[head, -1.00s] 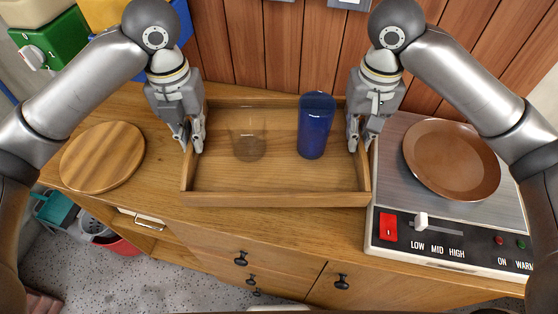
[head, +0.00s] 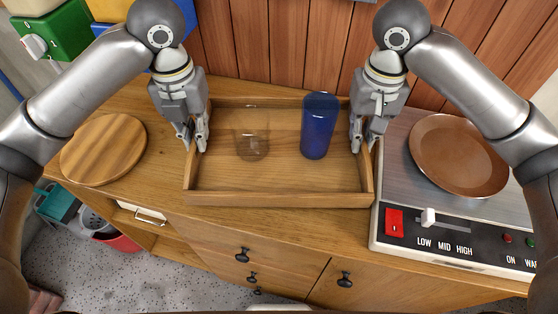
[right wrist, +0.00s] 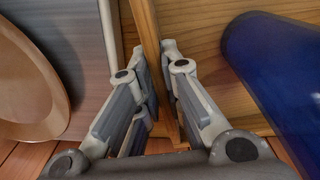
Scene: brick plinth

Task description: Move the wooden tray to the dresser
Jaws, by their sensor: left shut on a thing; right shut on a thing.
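The wooden tray (head: 280,198) is over the wooden counter, in the middle of the head view. A blue cup (head: 319,128) and a clear glass (head: 252,146) stand upright inside it. My left gripper (head: 195,146) is shut on the tray's left wall. My right gripper (head: 364,146) is shut on the tray's right wall. In the right wrist view, the fingers of my right gripper (right wrist: 160,85) straddle that wall (right wrist: 148,30), with the blue cup (right wrist: 290,75) to the right. I cannot tell whether the tray is lifted off the counter.
A round wooden board (head: 103,149) lies left of the tray. A hot plate (head: 450,222) with a brown pan (head: 458,155) on it sits close on the right. A green box (head: 55,35) stands at the back left. Wood panelling (head: 280,45) rises behind.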

